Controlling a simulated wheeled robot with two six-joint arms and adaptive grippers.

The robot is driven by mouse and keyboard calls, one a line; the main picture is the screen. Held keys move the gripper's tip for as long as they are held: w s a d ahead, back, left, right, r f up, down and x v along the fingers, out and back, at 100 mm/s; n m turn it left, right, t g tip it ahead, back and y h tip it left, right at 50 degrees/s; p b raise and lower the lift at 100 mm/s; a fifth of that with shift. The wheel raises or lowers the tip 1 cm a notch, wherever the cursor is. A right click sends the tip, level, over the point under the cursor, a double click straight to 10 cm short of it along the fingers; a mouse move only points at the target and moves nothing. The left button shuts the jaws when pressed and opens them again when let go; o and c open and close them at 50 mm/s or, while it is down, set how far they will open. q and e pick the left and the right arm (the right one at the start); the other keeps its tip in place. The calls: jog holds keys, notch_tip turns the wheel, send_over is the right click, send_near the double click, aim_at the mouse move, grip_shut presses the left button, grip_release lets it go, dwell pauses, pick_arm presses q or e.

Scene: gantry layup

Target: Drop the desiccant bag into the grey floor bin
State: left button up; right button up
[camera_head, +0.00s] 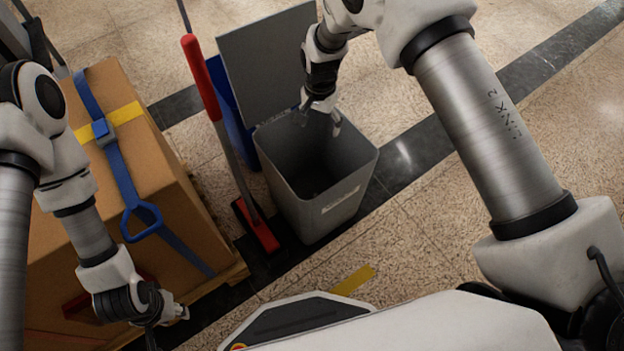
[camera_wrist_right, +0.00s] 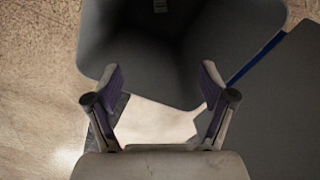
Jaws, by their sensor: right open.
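The grey floor bin (camera_head: 322,207) stands on the floor with its lid (camera_head: 268,62) swung up at the back. My right gripper (camera_head: 321,118) is over the bin's mouth, pointing down, with its fingers apart. In the right wrist view the gripper (camera_wrist_right: 160,90) is open and empty, and the bin's dark inside (camera_wrist_right: 150,45) shows beyond the fingertips. A small pale patch lies inside the bin at the top edge of that view; I cannot tell what it is. I cannot make out the desiccant bag for certain. My left gripper (camera_head: 168,322) is low by the cardboard box; its jaws are unclear.
A large cardboard box (camera_head: 165,185) with a blue strap stands on a pallet at the left. A red-handled broom (camera_head: 213,95) stands between box and bin. A blue bin (camera_head: 230,105) is behind the grey one. The floor to the right is clear.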

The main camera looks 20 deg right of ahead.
notch_tip(320, 180, up, 9)
jog(key=shift+f, duration=0.2)
dwell(0.4)
